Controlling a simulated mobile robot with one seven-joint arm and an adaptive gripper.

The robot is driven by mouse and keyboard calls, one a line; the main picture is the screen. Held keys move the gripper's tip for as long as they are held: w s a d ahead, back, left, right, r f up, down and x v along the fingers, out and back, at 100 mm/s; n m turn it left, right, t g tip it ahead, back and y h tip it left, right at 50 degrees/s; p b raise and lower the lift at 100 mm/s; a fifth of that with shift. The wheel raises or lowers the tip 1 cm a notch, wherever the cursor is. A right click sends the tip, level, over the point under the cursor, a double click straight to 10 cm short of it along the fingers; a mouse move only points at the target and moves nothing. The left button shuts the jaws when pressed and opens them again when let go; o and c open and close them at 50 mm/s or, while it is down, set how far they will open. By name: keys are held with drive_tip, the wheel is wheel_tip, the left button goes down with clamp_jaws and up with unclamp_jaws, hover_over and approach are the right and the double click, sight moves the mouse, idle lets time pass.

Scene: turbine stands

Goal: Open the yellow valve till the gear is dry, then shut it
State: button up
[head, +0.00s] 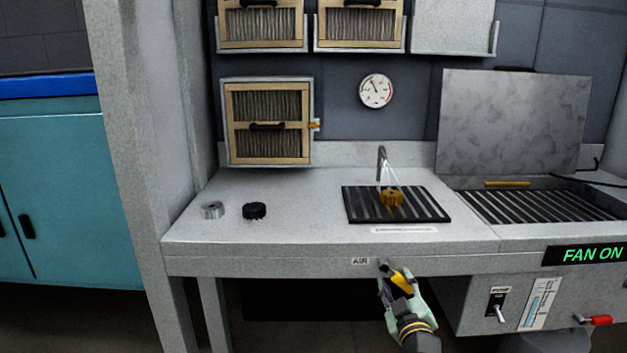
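An orange-yellow gear (391,197) sits on a black ribbed mat (364,206) on the bench, under a thin metal nozzle (381,160). Pale streaks run from the nozzle tip down to the gear. I cannot tell whether the gear's surface is wet or dry. My gripper (396,279) is at the bench's front edge, just right of the AIR label (360,261). A yellow piece, apparently the yellow valve's handle (403,281), shows slanted among its fingers. The gripper body covers much of that spot, so its hold on the handle is unclear.
A grey gear (212,210) and a black gear (254,210) lie on the bench at left. A round gauge (376,91) hangs on the wall.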

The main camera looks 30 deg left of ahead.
drive_tip(key=s+d+f+m+p, duration=0.1)
drive_tip(key=s+d+m+p, duration=0.15)
drive_tip(key=s, duration=0.25)
drive_tip(key=s+d+f+m+p, duration=0.1)
drive_tip(key=s+m+p, duration=0.1)
drive_tip(key=s+m, duration=0.25)
drive_tip(key=s+a+r+n+y, duration=0.1)
drive_tip(key=s+a+r+y, duration=0.1)
drive_tip(key=r, duration=0.7)
drive_tip(key=s+a+r+n+t+y, duration=0.1)
drive_tip(key=s+a+r+y, duration=0.2)
drive_tip(key=r, duration=0.7)
drive_tip(key=s+a+r+n+y+p, duration=0.1)
drive_tip(key=s+a+r+y, duration=0.2)
drive_tip(key=s+a+r, duration=0.3)
wheel_tip(320, 180, up, 3)
drive_tip(key=shift+s+a+r+n+t, duration=0.15)
drive_tip(key=shift+a+n+t, duration=0.15)
drive_tip(key=shift+a, duration=0.75)
drive_tip(key=shift+c, duration=0.4)
